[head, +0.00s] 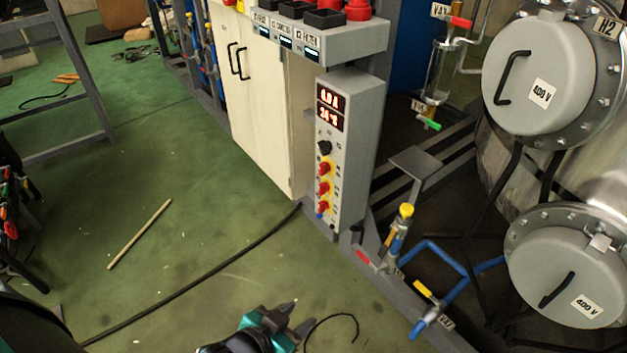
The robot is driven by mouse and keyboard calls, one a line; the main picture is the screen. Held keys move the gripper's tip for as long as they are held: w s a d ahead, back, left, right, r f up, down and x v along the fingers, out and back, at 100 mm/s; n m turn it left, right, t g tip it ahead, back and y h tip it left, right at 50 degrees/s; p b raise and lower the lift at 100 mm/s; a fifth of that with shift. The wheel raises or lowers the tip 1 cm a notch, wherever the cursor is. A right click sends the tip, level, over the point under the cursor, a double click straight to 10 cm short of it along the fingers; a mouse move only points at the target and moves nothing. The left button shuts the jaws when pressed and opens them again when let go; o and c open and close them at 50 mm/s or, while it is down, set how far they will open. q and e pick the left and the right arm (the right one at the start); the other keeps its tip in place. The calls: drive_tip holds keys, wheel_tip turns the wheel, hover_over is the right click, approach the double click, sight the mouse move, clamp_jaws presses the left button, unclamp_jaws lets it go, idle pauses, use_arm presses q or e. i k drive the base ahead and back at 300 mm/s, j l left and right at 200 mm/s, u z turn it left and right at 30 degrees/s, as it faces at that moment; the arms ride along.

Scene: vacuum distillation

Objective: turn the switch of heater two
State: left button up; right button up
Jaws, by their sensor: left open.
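A grey control box (348,160) stands upright beside the cream cabinet. The upper grey heater cover (540,85) at the right carries an H2 label (606,26). My left gripper (297,317) is open and empty at the bottom, apart from the box. My right gripper is not in view.
The cream cabinet (262,110) stands left of the box. Blue pipes with valves (440,258) and a lower heater cover (560,265) lie to the right. A black cable (215,273) crosses the green floor, and a wooden stick (139,234) lies there. Floor left of the box is mostly clear.

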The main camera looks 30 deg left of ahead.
sight(323, 187)
drive_tip(key=i+j+z, duration=0.2)
drive_tip(key=j, duration=0.7)
drive_tip(key=i+j+z, duration=0.2)
drive_tip(key=j, duration=0.75)
drive_tip(key=j+z, duration=0.25)
drive_tip(key=j, duration=0.7)
drive_tip(key=j+z, duration=0.1)
drive_tip(key=j, duration=0.35)
drive_tip(key=i+j+z, duration=0.1)
drive_tip(key=j, duration=0.4)
drive_tip(key=i+j, duration=0.1)
drive_tip(key=j, duration=0.3)
drive_tip(key=i+j+z, duration=0.1)
drive_tip(key=j, duration=0.3)
drive_tip(key=j+z, duration=0.1)
drive_tip(key=j, duration=0.3)
drive_tip(key=i, duration=0.05)
